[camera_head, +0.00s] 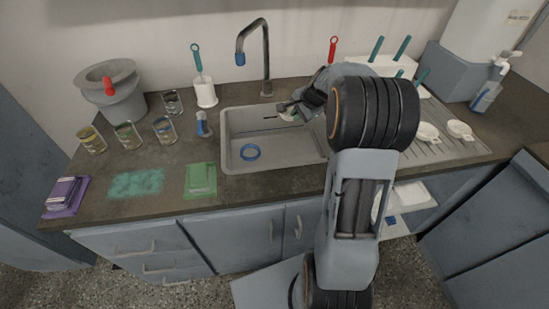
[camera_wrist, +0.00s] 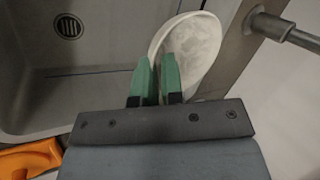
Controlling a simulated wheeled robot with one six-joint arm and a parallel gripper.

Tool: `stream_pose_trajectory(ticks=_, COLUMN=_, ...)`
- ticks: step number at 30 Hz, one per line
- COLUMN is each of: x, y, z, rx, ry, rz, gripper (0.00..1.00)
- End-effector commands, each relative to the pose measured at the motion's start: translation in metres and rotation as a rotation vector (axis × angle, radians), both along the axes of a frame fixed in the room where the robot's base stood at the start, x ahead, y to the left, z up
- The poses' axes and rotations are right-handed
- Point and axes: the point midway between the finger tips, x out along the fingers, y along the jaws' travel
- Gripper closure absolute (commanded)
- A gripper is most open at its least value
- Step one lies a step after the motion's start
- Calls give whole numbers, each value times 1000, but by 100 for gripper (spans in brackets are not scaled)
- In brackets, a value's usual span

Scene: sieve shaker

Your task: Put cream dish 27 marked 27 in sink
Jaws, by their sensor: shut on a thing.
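A round cream dish (camera_wrist: 190,42) is held in my gripper (camera_wrist: 158,68), whose green fingertips pinch its near rim in the wrist view. I cannot read a number on it.
Two cream cups (camera_head: 427,132) sit on the drainboard at right. An orange thing (camera_wrist: 28,160) shows lower left. Jars (camera_head: 128,134) stand left.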

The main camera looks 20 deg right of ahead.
Motion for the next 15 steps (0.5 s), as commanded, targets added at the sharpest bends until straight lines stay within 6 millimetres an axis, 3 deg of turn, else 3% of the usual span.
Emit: stream_pose_trajectory(ticks=15, x=1, y=2, z=-67, rx=-1, ry=-3, rz=5, gripper=100)
